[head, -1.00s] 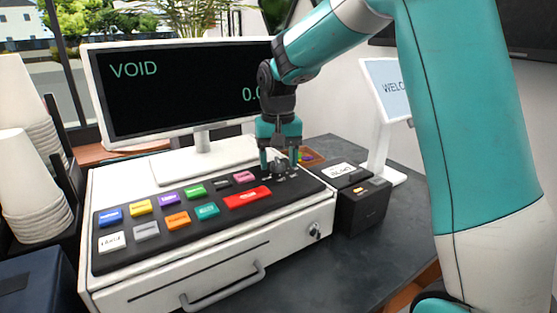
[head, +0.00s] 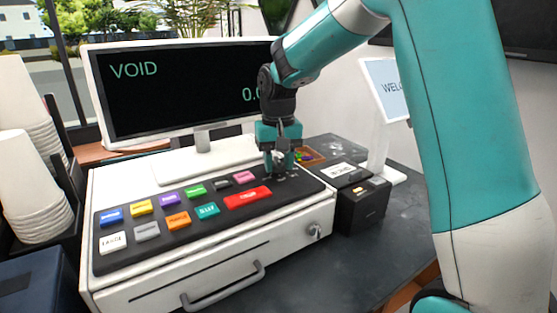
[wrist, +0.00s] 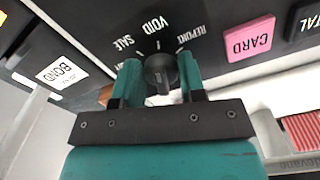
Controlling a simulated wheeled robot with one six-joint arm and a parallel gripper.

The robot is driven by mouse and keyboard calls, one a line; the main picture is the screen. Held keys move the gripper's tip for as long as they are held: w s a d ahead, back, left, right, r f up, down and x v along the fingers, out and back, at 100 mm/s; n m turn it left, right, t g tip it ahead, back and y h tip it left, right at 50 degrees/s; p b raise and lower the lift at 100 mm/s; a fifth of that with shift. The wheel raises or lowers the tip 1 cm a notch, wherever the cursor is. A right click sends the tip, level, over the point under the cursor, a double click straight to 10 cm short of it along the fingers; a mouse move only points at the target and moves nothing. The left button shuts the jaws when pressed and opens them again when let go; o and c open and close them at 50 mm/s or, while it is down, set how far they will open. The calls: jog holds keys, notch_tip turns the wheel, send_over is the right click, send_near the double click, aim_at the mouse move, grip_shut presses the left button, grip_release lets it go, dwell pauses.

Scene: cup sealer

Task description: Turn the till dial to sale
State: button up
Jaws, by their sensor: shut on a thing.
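The till dial (wrist: 162,73) is a dark round knob on the till's black key panel. Labels SALE, VOID and REPORT are printed around it in the wrist view, with VOID in the middle. The till screen (head: 180,85) reads VOID in green. My gripper (wrist: 159,80) points down over the dial and is shut on it, one teal finger on each side. In the head view my gripper (head: 281,163) stands at the back right of the key panel, and its fingers hide much of the dial.
Coloured keys (head: 173,221) fill the panel left of the dial. The till drawer (head: 215,270) with handle and key lock is below. A small black box (head: 362,205) stands at the right. White cup stacks (head: 30,190) are at the left. The dark counter is clear in front right.

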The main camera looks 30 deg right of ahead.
jog(key=n, duration=0.2)
jog(key=n+p, duration=0.1)
jog(key=shift+d+r+n, duration=0.15)
jog(key=shift+n, duration=0.25)
jog(key=shift+d+n+p, duration=0.1)
jog(key=shift+n+p, duration=0.7)
jog(key=shift+n, duration=1.2)
jog(key=shift+w, duration=0.1)
jog(key=o, duration=0.8)
jog(key=shift+o, duration=0.2)
notch_tip(320, 180, up, 17)
jog(key=b, duration=0.1)
